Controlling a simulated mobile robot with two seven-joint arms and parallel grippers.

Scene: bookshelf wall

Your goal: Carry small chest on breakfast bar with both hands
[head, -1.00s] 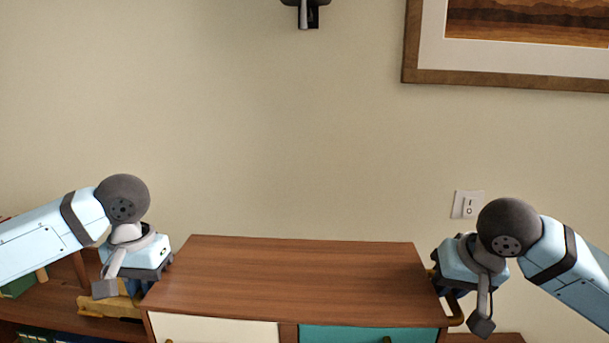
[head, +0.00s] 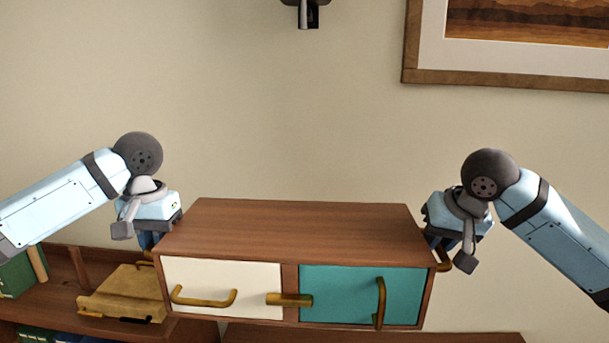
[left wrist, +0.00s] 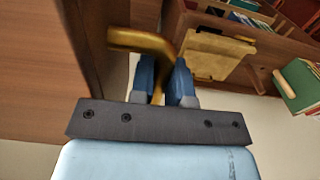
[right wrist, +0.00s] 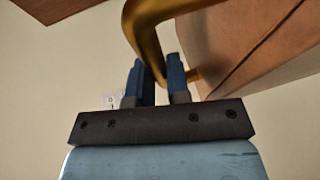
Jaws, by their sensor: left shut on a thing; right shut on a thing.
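The small chest (head: 295,228) is a wooden box with a cream drawer front (head: 222,278), a teal door (head: 345,295) and brass handles, in the middle of the head view. It is held up above the shelf, roughly level. My left gripper (head: 150,245) is at its left side; in the left wrist view its blue fingers (left wrist: 165,85) are shut on a brass side handle (left wrist: 140,42). My right gripper (head: 440,243) is at its right side; in the right wrist view its fingers (right wrist: 156,82) are shut on the other brass side handle (right wrist: 147,30). No breakfast bar can be made out.
A shelf unit (head: 60,290) with books and a yellowish flat case (head: 125,290) stands below left. A framed picture (head: 510,75) hangs at upper right, and a dark wall fixture (head: 307,14) is at top centre. The wall behind the chest is otherwise bare.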

